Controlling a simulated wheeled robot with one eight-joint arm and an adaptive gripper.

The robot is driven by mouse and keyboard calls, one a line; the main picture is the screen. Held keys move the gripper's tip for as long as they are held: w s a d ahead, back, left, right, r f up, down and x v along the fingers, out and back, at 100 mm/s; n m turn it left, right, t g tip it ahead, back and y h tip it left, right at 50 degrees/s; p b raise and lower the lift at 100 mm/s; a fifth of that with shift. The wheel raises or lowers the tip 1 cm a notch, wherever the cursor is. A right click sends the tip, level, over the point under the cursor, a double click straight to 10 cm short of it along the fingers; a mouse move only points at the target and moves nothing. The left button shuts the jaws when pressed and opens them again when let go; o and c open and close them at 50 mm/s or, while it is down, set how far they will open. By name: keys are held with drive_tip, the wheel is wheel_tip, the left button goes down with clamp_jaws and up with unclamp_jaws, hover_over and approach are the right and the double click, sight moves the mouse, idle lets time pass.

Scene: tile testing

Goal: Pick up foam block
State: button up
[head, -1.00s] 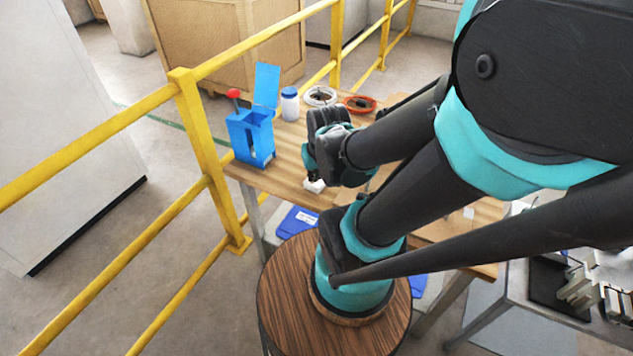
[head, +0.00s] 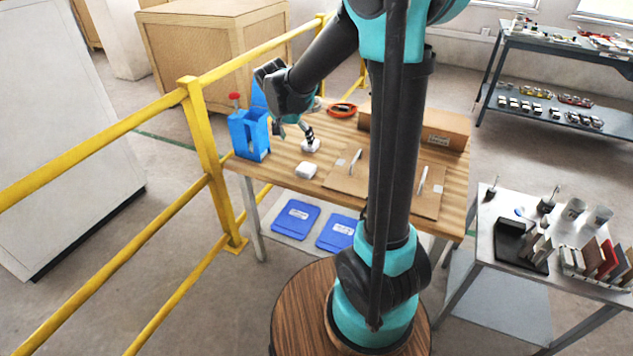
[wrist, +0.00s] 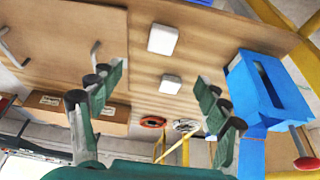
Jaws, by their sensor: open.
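Two small white blocks lie on the wooden table. The nearer white block (head: 306,170) lies by the table's front edge, and the farther white block (head: 311,147) is behind it. I cannot tell which is the foam block. My gripper (head: 293,132) is open and empty, above the table between the blue box and the farther block; one finger overlaps that block in the head view. In the wrist view, the gripper's fingers (wrist: 158,86) are spread wide; the nearer block (wrist: 162,40) and farther block (wrist: 170,84) appear in the gap between them, with no contact visible.
An open blue box (head: 250,133) with a red knob stands at the table's left end. A brown board (head: 395,188) with metal handles lies to the right, with a cardboard box (head: 420,128) behind it. An orange-red ring (head: 342,110) lies at the back. A yellow railing (head: 195,120) runs along the left.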

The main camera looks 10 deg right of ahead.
hover_over(306, 167)
drive_tip(key=s+a, duration=0.1)
drive_tip(key=s, duration=0.1)
wheel_tip(306, 167, down, 11)
drive_tip(key=shift+s+a+f, duration=0.1)
drive_tip(key=shift+f, duration=0.05)
drive_tip(key=shift+a+x, duration=0.2)
drive_tip(key=shift+x, duration=2.4)
drive_tip(key=shift+c, duration=0.3)
drive_tip(key=c, duration=0.8)
